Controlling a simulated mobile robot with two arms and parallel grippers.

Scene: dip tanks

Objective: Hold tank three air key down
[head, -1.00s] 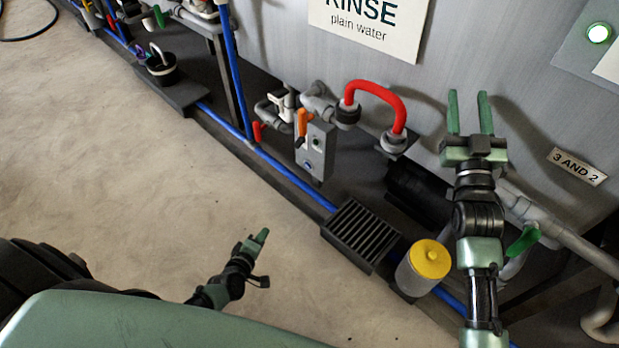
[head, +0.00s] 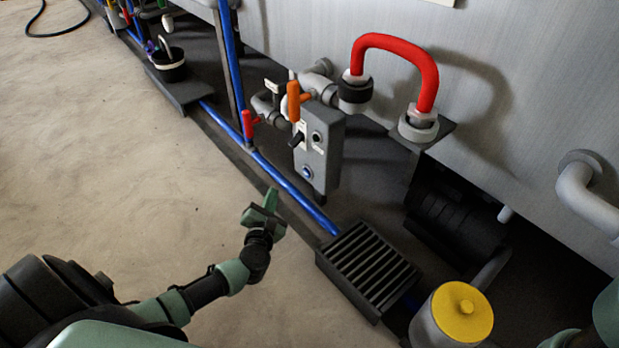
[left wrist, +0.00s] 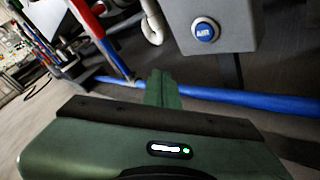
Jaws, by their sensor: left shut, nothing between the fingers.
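A grey control box (head: 322,145) stands by the tank wall in the head view. Low on its face is a round blue key (head: 307,173). In the left wrist view the blue key (left wrist: 205,31) reads "AIR", with a pale ring around it. No tank number is readable on the box. My left gripper (head: 271,199) is shut and empty, below and left of the box, over the floor edge. Its closed fingers (left wrist: 160,78) point toward the box in the left wrist view, below and left of the key, apart from it. My right gripper is out of view.
An orange lever (head: 294,102) and a dark knob (head: 297,140) are on or near the box. A red hose loop (head: 398,44) rises to its right. A blue pipe (head: 290,187), black grate (head: 366,268) and yellow-lidded pot (head: 463,312) lie low. Open floor is left.

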